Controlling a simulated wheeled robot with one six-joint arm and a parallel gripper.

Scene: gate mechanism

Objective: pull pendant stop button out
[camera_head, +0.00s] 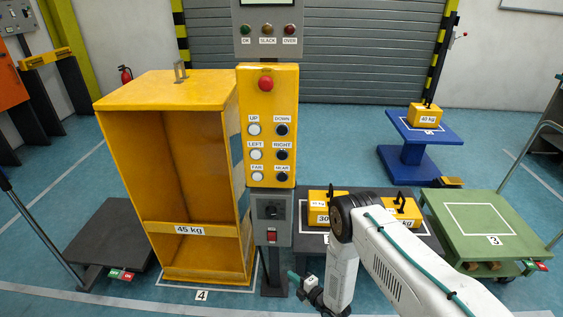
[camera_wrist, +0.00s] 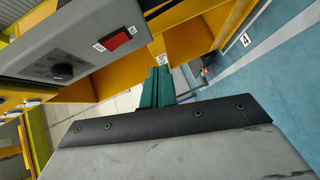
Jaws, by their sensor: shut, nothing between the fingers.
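The red round stop button (camera_head: 266,83) is at the top of the yellow pendant panel (camera_head: 288,111) in the head view. White and dark push buttons sit in rows below it. I cannot tell from this angle whether the stop button is pressed in or out. My gripper (camera_head: 293,277) is low in front of the post, well below the stop button and apart from it. In the wrist view its teal fingers (camera_wrist: 156,88) are together with nothing between them. The stop button is not visible in the wrist view.
Below the pendant is a grey box (camera_head: 283,237) with a dial and a red switch (camera_wrist: 116,40). A yellow open cabinet (camera_head: 170,97) stands at left. Yellow weights (camera_head: 319,205) sit on a dark platform at right. A green cart (camera_head: 448,207) stands farther right.

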